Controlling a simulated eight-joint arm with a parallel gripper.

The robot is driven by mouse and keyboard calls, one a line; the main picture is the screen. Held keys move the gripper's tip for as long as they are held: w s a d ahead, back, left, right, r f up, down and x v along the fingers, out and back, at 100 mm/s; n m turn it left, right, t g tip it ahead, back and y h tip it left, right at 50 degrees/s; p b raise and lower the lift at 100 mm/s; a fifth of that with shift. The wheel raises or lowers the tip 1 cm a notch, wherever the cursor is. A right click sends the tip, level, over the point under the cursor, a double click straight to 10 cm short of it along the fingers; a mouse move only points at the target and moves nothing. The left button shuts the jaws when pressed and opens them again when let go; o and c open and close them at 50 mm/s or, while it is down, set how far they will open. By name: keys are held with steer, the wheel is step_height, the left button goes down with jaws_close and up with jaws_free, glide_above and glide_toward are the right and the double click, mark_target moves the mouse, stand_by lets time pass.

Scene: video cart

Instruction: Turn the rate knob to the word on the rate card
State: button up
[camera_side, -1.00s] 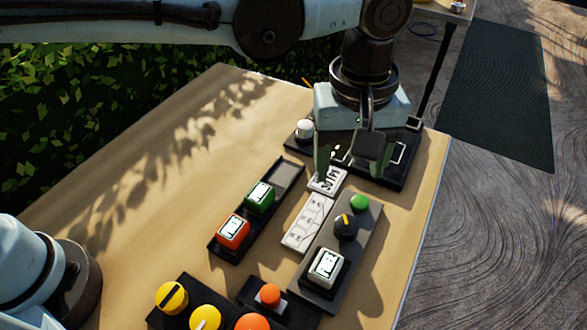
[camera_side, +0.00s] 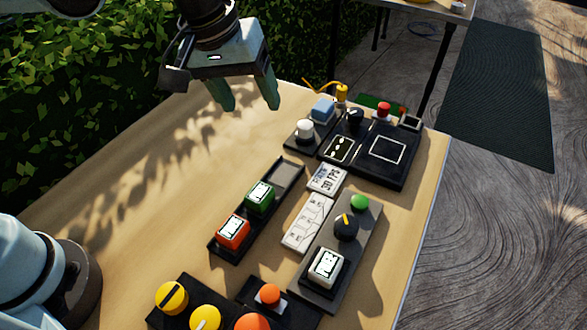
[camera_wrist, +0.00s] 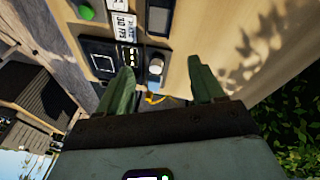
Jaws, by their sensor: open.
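A white card (camera_side: 327,180) lies on the table in the side view. In the wrist view the card (camera_wrist: 124,26) seems to read "30 FPS". A black knob with an orange pointer line (camera_side: 346,227) sits on the dark panel right of the card. Another black knob (camera_side: 355,117) stands on the far panel. No label shows me which one is the rate knob. My gripper (camera_side: 246,104) is open and empty, above the table's far left part, apart from all the controls. Its spread fingers also show in the wrist view (camera_wrist: 160,70).
A tray (camera_side: 290,175) holds green and orange blocks. Yellow knobs (camera_side: 171,298) stand at the front. A white marked plate (camera_side: 307,222) lies mid-table. The table's left side is clear.

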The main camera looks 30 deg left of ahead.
steer(key=s+a+m+t, duration=0.1)
steer(key=a, duration=0.6)
steer(key=shift+s+a+f+t, duration=0.15)
steer(key=shift+s+f+t, duration=0.15)
steer(key=shift+s+f, duration=0.1)
steer(key=s+a+f+m+t+y, duration=0.1)
steer(key=s+a+f+m+t, duration=0.1)
steer(key=a, duration=0.7)
steer(key=s+f, duration=0.1)
steer(key=s, duration=0.1)
steer(key=shift+s+f+m+t, duration=0.3)
steer(key=shift+s+f, duration=0.05)
